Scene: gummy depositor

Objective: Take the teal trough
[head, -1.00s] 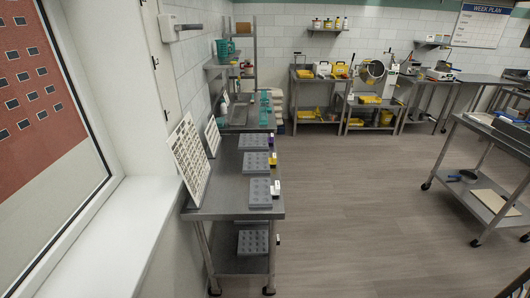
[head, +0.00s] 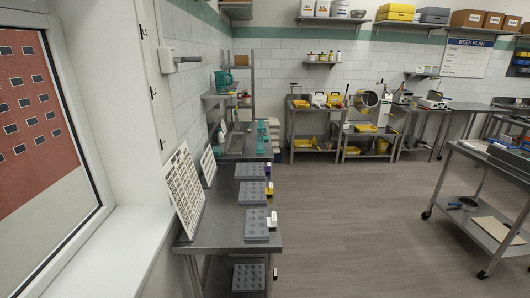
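Teal pieces (head: 260,146) lie at the right edge of the far counter along the left wall. They are small at this distance, and I cannot tell whether one of them is the trough. A teal jug-like container (head: 223,82) stands on the raised shelf above that counter. Neither of my grippers is in view, and nothing is held in sight.
A steel table (head: 215,236) with grey molds (head: 252,192) and leaning white boards (head: 183,190) stands nearer along the left wall. A steel cart (head: 500,170) is at the right. The grey floor (head: 350,220) between is open. Several equipment tables line the back wall.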

